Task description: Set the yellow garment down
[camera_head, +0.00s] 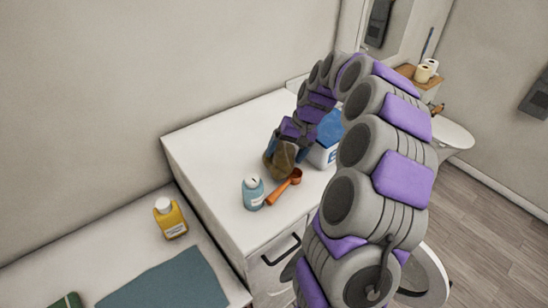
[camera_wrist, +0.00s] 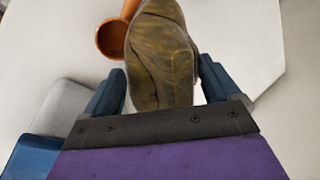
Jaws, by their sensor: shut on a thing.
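The yellow garment (camera_head: 280,160) looks like a brownish-mustard folded bundle. It is over the white cabinet top (camera_head: 215,150), and I cannot tell whether it touches the surface. My gripper (camera_head: 287,146) comes down from above and is shut on it. In the wrist view, the garment (camera_wrist: 163,58) sits between the two dark blue fingers of my gripper (camera_wrist: 161,82) and sticks out past their tips.
An orange scoop (camera_head: 286,187) lies close to the garment, with a light-blue bottle (camera_head: 253,194) beside it. A yellow bottle (camera_head: 170,221) and blue-grey mat (camera_head: 165,284) are at lower left. The cabinet's left part is clear.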

